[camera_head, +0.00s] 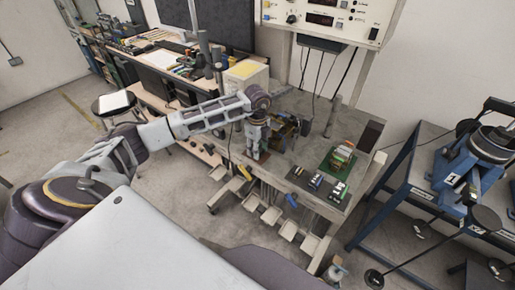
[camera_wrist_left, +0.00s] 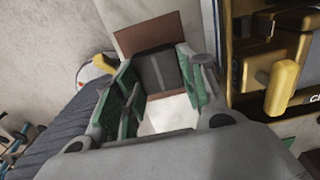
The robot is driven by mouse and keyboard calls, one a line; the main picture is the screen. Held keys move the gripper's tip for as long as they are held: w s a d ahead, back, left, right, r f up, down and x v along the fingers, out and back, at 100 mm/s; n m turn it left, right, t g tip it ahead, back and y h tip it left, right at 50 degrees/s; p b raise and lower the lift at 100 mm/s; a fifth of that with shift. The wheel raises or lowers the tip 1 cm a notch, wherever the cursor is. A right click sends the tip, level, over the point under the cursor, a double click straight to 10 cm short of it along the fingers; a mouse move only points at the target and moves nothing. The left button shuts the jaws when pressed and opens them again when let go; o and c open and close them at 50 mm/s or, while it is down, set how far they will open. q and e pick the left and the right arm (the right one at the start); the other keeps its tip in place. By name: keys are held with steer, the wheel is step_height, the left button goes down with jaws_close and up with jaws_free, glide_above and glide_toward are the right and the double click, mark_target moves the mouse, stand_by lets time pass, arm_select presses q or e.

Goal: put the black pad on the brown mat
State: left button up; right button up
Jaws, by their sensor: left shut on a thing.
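The brown mat (camera_wrist_left: 143,33) lies flat near the left edge of the bench; only a small reddish-brown part (camera_head: 263,157) shows in the head view. My left gripper (camera_head: 254,152) points down at it. In the left wrist view, the black pad (camera_wrist_left: 158,69) is between the green-lined fingers of my left gripper (camera_wrist_left: 160,85), which is shut on it. The pad overlaps the mat, with brown showing beyond it and a thin strip below. I cannot tell whether the pad touches the mat. The pad is hidden in the head view. My right gripper is not in view.
A yellow-and-black device (camera_wrist_left: 265,65) stands close to the right of my left gripper. A dark mat with small items (camera_head: 303,176) and a green mat with a stack (camera_head: 329,165) lie further right. A white box (camera_head: 243,82) stands behind my gripper.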

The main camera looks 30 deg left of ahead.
arm_select(q)
steer(key=o, duration=1)
steer(key=shift+f, duration=0.1)
steer(key=shift+o, duration=0.2)
steer(key=shift+r, duration=0.35)
step_height(320, 180, up, 12)
steer(key=b, duration=0.2)
steer(key=shift+f, duration=0.2)
